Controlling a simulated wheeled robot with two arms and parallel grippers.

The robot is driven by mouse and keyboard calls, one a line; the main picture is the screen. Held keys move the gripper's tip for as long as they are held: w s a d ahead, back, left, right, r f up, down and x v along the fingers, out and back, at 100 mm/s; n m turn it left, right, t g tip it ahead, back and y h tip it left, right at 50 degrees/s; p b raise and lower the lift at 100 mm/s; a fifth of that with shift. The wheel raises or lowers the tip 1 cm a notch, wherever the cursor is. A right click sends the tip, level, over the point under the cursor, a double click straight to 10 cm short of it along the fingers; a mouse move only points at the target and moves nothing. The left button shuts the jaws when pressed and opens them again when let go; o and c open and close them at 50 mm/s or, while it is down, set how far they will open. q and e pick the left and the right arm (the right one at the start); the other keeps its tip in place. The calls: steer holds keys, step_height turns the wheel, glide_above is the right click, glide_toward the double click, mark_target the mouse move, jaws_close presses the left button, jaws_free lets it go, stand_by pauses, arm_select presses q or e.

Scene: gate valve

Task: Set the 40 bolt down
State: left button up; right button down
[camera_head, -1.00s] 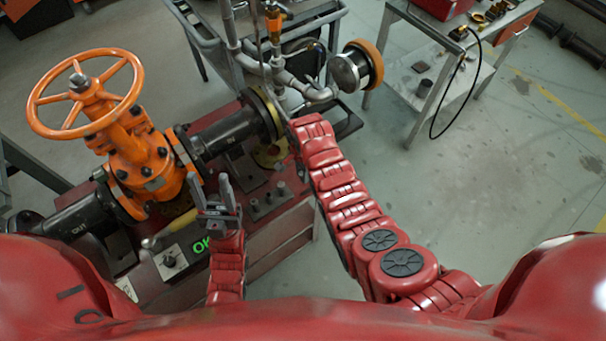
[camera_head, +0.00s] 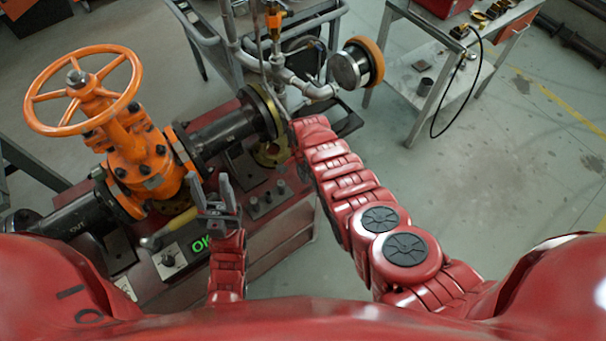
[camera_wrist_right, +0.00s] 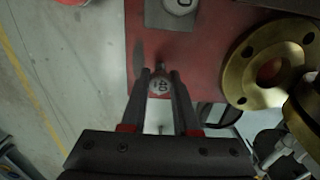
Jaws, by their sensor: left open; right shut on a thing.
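The 40 bolt (camera_wrist_right: 158,86) shows in the right wrist view, its round pale head marked 40 facing the camera. My right gripper (camera_wrist_right: 159,72) is shut on it, one finger on each side. The bolt is over the red bench top (camera_wrist_right: 195,55), near its edge; I cannot tell whether it touches. In the head view the right gripper and the bolt are hidden beyond my red right arm. My left gripper (camera_head: 210,185) is open and empty above the bench, in front of the orange gate valve (camera_head: 132,155).
A brass flange (camera_wrist_right: 240,75) lies right of the bolt in the right wrist view. A grey plate with a round pale piece (camera_wrist_right: 180,6) is above it. Black pipe (camera_head: 222,128) runs from the valve.

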steer(key=c, duration=0.7)
jaws_free()
steer(key=shift+f, duration=0.1)
steer(key=shift+o, duration=0.2)
step_height(320, 180, up, 4)
steer(key=p, duration=0.2)
steer(key=shift+p, duration=0.35)
steer(key=shift+w+b, duration=0.1)
steer(key=shift+b, duration=0.2)
steer(key=shift+r, duration=0.9)
step_height(320, 180, up, 6)
steer(key=b, duration=0.1)
steer(key=shift+r+b, duration=0.25)
steer(key=shift+b, duration=0.05)
